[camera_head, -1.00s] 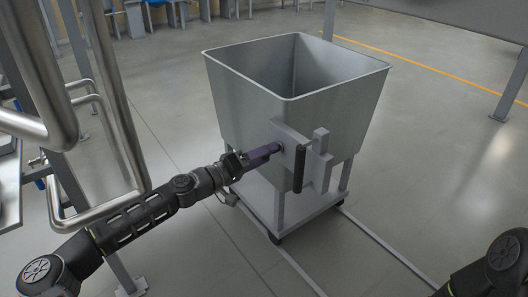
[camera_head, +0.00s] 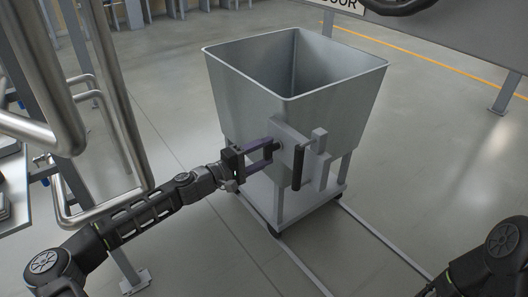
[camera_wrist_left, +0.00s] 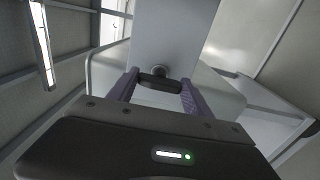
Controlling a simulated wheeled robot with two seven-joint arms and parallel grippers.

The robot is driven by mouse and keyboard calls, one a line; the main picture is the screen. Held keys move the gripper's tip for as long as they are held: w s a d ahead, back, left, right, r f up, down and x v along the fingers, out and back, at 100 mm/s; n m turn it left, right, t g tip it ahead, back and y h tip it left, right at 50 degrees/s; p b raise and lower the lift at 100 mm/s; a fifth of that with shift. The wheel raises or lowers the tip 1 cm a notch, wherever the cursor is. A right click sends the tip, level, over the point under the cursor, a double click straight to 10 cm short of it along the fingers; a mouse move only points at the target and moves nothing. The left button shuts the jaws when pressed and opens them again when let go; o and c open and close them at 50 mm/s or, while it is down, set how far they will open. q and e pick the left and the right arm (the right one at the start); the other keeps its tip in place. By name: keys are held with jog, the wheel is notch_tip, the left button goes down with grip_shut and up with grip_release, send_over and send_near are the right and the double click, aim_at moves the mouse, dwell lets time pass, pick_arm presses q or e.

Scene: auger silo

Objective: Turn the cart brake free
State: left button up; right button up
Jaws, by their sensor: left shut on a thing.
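The cart (camera_head: 290,85) is a grey open-topped square bin on a low wheeled frame. A grey plate with a vertical black handle (camera_head: 297,172) sits on its near side. My left gripper (camera_head: 277,148) reaches it from the left, at the plate's left part. In the left wrist view its two purple fingers are shut on a short dark crossbar, the brake knob (camera_wrist_left: 160,82), in front of a round pivot on the plate. In the head view the fingers mostly hide this knob. My right arm shows at the bottom right; its gripper is out of view.
Bent steel pipes (camera_head: 125,150) stand close to my left arm. Rails (camera_head: 375,240) run on the floor from the cart to the lower right. A large grey body with a sign and a black curved part (camera_head: 400,6) hangs at the top right. Floor right of the cart is clear.

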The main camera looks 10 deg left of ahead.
pick_arm(q)
jog(key=o, duration=1.4)
jog(key=shift+c, duration=0.2)
jog(key=p+v, duration=0.1)
jog(key=v, duration=0.6)
jog(key=shift+s+a, duration=0.25)
jog(key=shift+s, duration=0.05)
jog(key=shift+a, duration=0.1)
